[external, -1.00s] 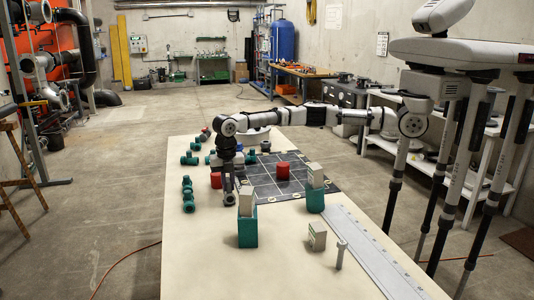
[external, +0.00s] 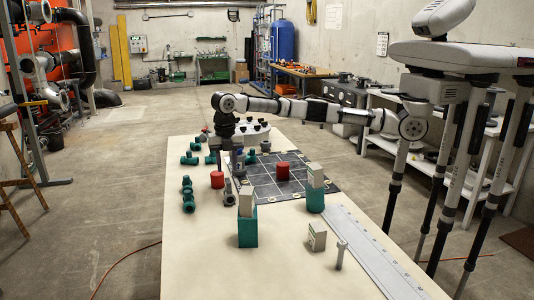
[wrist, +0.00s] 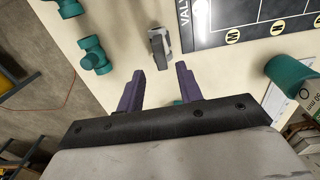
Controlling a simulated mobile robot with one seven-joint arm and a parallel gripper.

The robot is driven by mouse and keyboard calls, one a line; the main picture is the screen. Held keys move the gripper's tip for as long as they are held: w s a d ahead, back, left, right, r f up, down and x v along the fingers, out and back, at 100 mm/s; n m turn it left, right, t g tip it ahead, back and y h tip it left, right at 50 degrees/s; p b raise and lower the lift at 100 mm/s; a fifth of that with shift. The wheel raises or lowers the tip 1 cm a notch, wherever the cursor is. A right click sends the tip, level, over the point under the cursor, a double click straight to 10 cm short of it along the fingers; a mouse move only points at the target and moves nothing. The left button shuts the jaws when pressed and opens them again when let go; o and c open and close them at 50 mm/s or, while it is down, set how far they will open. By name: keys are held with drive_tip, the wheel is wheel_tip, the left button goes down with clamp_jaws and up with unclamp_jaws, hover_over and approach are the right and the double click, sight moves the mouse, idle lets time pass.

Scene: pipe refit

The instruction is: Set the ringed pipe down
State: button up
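A grey pipe piece (external: 229,190), which I take for the ringed pipe, rests on the cream table beside the left edge of the dark grid board (external: 265,178). In the wrist view the grey pipe (wrist: 159,47) lies just past my fingertips, apart from them. My gripper (wrist: 159,72) is open, with its two purple fingers spread and nothing between them. In the external view my gripper (external: 229,162) hangs above the table, higher than the pipe. Whether the pipe's ring shows is too small to tell.
A red cylinder (external: 217,179) stands close to the pipe, and another red one (external: 283,171) on the board. Teal fittings (external: 188,195) lie to the left. Teal blocks (external: 247,230) with pale pieces stand in front. The table's front left is clear.

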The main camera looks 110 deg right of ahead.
drive_tip(key=shift+r, duration=2.3)
